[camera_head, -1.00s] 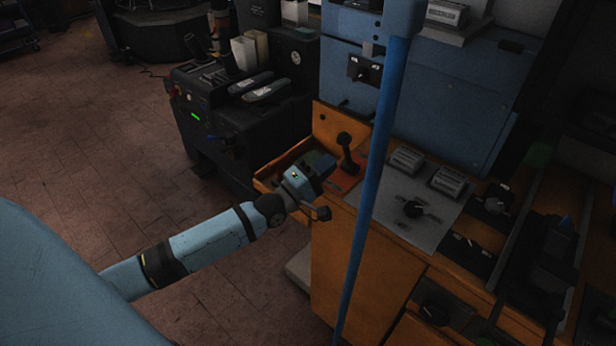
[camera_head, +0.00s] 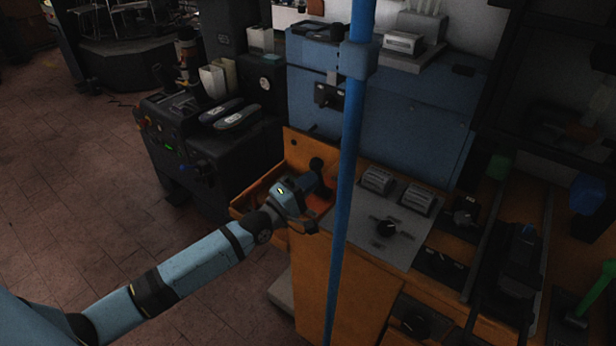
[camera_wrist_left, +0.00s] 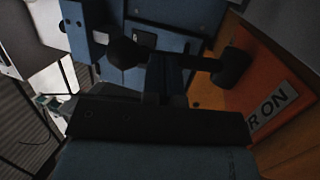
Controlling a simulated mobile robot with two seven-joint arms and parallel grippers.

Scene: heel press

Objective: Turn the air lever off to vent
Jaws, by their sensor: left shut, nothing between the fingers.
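The air lever is a dark stick with a round black knob (camera_head: 316,163), upright at the back of the orange panel. In the left wrist view its knob (camera_wrist_left: 125,52), shaft and dark base (camera_wrist_left: 230,68) lie across the view just past my fingers. A white label reading "R ON" (camera_wrist_left: 272,107) is beside the base, its start hidden. My left gripper (camera_head: 322,185) is shut and empty, close against the lever, hiding its lower part in the head view. Its fingers (camera_wrist_left: 165,75) overlap the shaft in the wrist view; I cannot tell whether they touch. My right gripper is not in view.
A blue pole (camera_head: 343,190) stands just right of the lever. A grey plate (camera_head: 385,235) with a black knob and counters lies beyond it. A black machine (camera_head: 195,150) holding two soles stands behind left. The floor (camera_head: 70,200) at left is clear.

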